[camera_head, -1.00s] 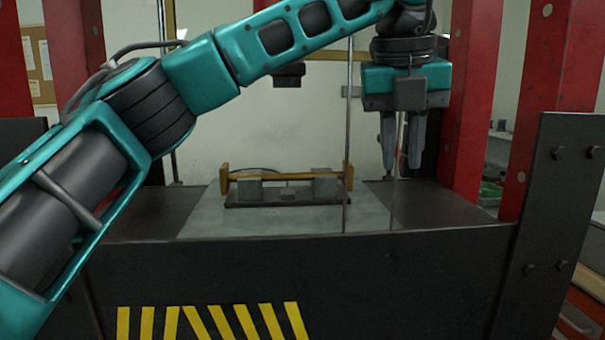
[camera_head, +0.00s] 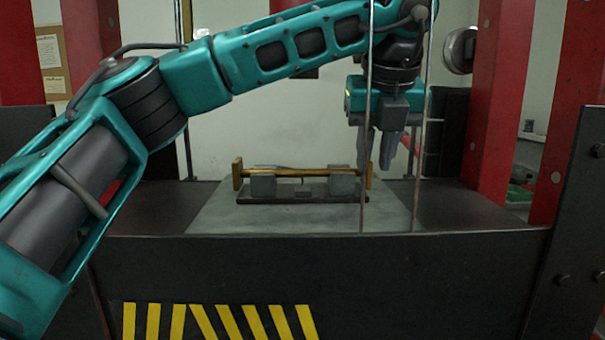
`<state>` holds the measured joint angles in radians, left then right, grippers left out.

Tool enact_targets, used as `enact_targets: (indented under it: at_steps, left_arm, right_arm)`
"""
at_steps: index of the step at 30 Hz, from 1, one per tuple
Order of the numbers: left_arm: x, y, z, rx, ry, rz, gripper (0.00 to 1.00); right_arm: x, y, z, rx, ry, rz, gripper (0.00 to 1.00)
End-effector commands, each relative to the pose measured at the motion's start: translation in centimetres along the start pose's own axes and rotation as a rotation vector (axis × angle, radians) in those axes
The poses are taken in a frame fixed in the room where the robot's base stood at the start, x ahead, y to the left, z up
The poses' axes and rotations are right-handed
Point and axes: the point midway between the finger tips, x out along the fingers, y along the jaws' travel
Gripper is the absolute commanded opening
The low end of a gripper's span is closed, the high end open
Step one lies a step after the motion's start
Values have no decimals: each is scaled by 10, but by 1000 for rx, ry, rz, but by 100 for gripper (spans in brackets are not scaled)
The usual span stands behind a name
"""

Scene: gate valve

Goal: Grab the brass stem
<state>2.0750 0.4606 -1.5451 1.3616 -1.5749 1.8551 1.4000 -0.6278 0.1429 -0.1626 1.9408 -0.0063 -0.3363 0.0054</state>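The brass stem (camera_head: 303,173) is a horizontal golden bar with an upright plate at each end. It lies across two grey blocks on a dark base plate. My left gripper (camera_head: 374,168) points down near the right end of the stem. Its two grey fingers are apart with nothing between them, so it is open. Its tips appear just above and beside the stem's right end plate; I cannot tell the exact depth gap. My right gripper is not in view.
The grey blocks (camera_head: 342,186) stand on a dark base (camera_head: 300,198) on a light grey mat (camera_head: 215,218). Thin vertical rods (camera_head: 418,120) rise in front of and beside my gripper. Red posts (camera_head: 502,100) stand at the right. The dark bench top (camera_head: 470,212) is clear there.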

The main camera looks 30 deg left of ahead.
Motion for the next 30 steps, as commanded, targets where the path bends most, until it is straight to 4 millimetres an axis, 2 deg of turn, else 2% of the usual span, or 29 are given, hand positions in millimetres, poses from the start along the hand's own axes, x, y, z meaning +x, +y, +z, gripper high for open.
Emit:
enact_targets:
  at_steps: [3, 8, 14, 22, 30]
  left_arm:
    - [20, 1, -2, 0, 2, 2, 23]
    - [32, 1, -2, 0, 1, 1, 23]
    - [32, 1, -2, 0, 0, 0, 23]
    - [32, 1, -2, 0, 0, 0, 0]
    - [32, 1, -2, 0, 0, 0, 0]
  right_arm:
    - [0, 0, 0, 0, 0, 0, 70]
    - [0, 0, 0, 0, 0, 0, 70]
    - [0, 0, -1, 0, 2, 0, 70]
    - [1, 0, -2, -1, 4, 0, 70]
    - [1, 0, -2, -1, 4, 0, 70]
